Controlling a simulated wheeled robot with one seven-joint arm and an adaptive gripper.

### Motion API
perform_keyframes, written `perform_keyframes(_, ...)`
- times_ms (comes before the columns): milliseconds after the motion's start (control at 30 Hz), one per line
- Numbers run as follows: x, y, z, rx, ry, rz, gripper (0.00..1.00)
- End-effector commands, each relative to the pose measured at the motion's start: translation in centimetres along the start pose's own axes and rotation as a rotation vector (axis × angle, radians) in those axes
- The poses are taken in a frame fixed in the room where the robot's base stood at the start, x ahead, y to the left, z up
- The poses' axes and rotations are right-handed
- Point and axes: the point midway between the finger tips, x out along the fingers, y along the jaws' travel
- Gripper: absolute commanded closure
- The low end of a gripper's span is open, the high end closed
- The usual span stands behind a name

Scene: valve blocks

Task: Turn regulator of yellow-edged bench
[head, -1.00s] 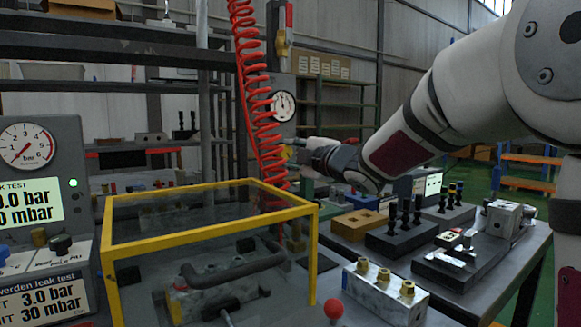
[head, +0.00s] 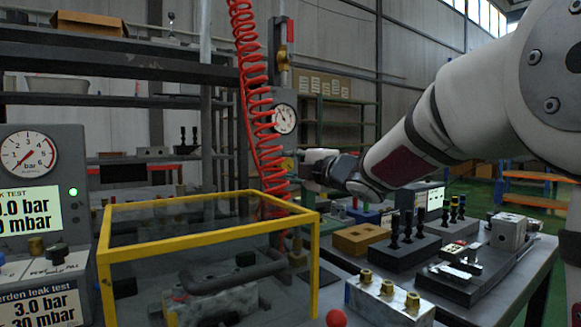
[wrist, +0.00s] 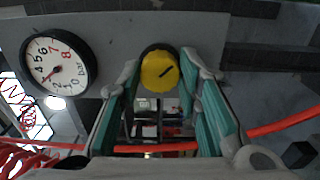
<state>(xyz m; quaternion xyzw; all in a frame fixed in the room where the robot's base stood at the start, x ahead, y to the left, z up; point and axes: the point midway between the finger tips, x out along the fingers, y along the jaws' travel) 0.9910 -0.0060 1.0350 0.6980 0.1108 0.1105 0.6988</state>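The yellow-edged bench carries a clear box with a yellow frame (head: 210,241), at the lower left of the head view. A round yellow regulator knob (wrist: 158,72) with a dark slanted mark sits on a grey panel ahead of my wrist. It also shows small in the head view (head: 288,163), on the post behind the box. My gripper (wrist: 161,66) is open, its teal-padded fingers on either side of the knob's outline. Some gap shows beside the knob; I cannot tell whether the fingertips reach around it. In the head view my gripper (head: 306,163) is just right of the knob.
A pressure gauge (wrist: 54,63) is left of the knob in the wrist view. A coiled red hose (head: 256,110) hangs close to the post. Valve blocks (head: 402,244) stand on the dark table at right. A metal block (head: 390,301) is in front.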

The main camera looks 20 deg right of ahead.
Motion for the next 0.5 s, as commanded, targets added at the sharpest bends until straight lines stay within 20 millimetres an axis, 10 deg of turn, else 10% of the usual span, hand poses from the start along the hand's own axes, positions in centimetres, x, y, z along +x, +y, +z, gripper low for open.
perform_keyframes(500,-1.0,0.0,0.0,0.0,-0.001,0.0,0.5)
